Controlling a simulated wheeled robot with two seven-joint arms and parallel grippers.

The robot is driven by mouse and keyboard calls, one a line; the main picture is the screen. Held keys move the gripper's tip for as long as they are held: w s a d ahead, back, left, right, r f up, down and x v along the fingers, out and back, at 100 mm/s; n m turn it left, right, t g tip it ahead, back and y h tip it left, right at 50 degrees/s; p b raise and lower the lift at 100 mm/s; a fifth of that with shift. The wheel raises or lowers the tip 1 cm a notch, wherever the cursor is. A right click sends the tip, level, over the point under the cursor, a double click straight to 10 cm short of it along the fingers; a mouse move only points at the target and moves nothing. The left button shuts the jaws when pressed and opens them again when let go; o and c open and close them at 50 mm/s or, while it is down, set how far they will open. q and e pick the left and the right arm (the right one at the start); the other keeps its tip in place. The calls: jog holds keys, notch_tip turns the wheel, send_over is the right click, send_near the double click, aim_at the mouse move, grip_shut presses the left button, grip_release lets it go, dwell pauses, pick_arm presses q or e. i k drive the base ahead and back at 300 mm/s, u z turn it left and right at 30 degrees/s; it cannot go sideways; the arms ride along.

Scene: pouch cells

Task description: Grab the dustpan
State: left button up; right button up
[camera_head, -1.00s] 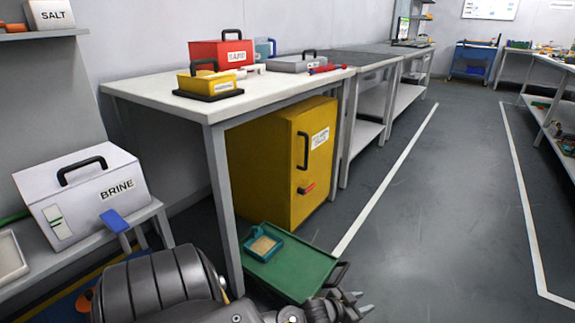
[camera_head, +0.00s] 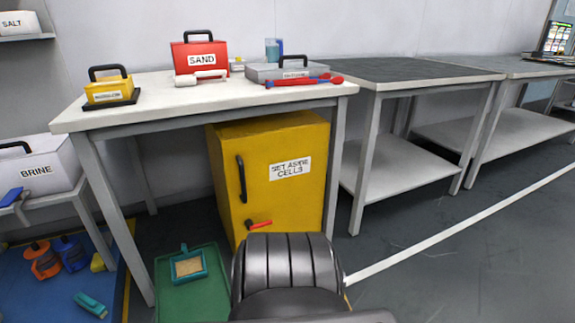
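A dark ribbed link of one of my arms covers the bottom centre, to the right of the dustpan. Neither of my grippers shows in this view.
The white table (camera_head: 205,101) carries a red SAND box (camera_head: 200,55), a yellow box (camera_head: 109,91) and a grey case (camera_head: 287,70). A yellow cabinet (camera_head: 290,200) stands beneath. Bottles and a teal item (camera_head: 90,304) lie on blue flooring at left. Open floor is at right.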

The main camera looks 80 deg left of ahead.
aim_at(186, 268)
jog(key=i, duration=0.85)
jog(key=u, duration=3.5)
jog(key=i, duration=1)
jog(key=u, duration=0.05)
